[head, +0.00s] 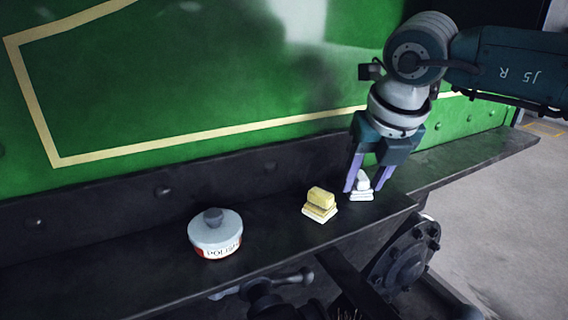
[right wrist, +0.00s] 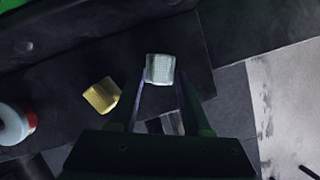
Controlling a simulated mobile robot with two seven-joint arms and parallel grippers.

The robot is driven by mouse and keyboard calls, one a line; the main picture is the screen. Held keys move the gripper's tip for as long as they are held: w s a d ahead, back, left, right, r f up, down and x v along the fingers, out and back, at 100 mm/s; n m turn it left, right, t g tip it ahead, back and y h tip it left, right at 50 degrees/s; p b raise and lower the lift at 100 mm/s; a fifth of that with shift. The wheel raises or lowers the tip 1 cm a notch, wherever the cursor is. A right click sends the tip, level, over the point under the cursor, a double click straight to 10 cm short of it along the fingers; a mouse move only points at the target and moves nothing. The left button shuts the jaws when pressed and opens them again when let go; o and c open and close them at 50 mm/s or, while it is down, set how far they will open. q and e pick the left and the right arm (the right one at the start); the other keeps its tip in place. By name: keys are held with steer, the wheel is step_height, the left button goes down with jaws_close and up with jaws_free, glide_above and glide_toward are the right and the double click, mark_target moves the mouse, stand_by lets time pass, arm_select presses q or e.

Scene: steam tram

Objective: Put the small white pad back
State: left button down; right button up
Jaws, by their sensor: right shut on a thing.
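The small white pad (head: 361,187) is at the right part of the dark ledge (head: 270,222) in the head view. My right gripper (head: 362,187) points down over it, with its purple fingers on either side, shut on it. In the right wrist view the white pad (right wrist: 159,69) shows between the fingertips (right wrist: 159,82). I cannot tell whether its base touches the ledge. A yellow pad (head: 320,203) of similar stepped shape stands on the ledge just left of it. My left gripper is not in view.
A round tin with a grey knobbed lid (head: 214,232) stands on the ledge further left. The green panel (head: 180,90) rises behind the ledge. Dark machinery (head: 407,255) sits below its front edge. The ledge between tin and yellow pad is clear.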

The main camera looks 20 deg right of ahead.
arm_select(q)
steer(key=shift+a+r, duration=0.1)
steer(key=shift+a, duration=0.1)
arm_select(e)
steer(key=o, duration=1.2)
steer(key=shift+a, duration=0.15)
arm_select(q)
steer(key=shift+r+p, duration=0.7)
arm_select(e)
steer(key=v, duration=1.2)
